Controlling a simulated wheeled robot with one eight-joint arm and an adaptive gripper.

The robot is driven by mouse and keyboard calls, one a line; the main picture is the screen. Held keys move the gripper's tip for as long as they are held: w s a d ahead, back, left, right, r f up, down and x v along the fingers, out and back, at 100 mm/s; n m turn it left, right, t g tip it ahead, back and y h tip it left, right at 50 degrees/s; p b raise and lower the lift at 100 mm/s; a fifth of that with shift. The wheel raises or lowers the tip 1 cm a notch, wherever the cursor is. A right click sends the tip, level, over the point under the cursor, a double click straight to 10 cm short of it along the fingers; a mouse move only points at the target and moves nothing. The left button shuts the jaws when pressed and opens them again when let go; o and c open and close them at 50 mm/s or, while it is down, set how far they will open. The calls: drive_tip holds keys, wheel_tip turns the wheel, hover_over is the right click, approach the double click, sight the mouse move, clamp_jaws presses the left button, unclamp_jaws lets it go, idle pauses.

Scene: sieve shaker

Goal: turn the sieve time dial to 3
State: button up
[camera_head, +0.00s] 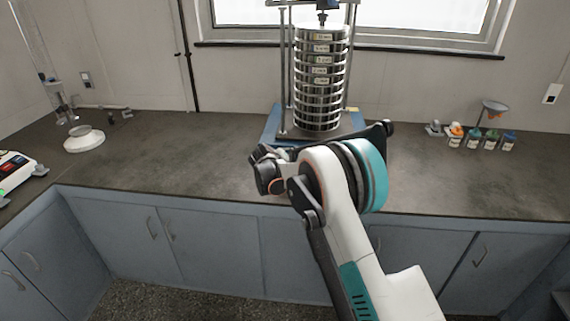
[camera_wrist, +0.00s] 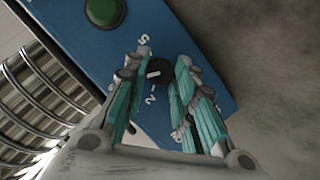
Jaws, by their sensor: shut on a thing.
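The sieve shaker (camera_head: 321,75) stands on the bench, a tall stack of metal sieves on a blue base (camera_head: 271,128). In the wrist view, its blue control panel (camera_wrist: 215,75) carries the black time dial (camera_wrist: 158,70), with a short white mark on its face. White numerals ring the dial; a 2 shows below it and what looks like a 5 above, others are hidden by the fingers. My gripper (camera_wrist: 160,66) has its teal-padded fingers on both sides of the dial, shut on it. In the head view my arm hides the dial and fingers.
A green button (camera_wrist: 104,11) sits near the dial on the panel. The metal sieves (camera_wrist: 40,95) show close at left in the wrist view. Several small bottles (camera_head: 473,139) stand at the right; a white round-based stand (camera_head: 84,140) is at left. The bench between is clear.

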drive_tip(key=shift+d+m+y, duration=0.1)
drive_tip(key=shift+m+y, duration=0.3)
drive_tip(key=shift+m, duration=0.3)
drive_tip(key=o, duration=1.1)
drive_tip(key=v, duration=1.2)
drive_tip(key=shift+w+r, duration=0.1)
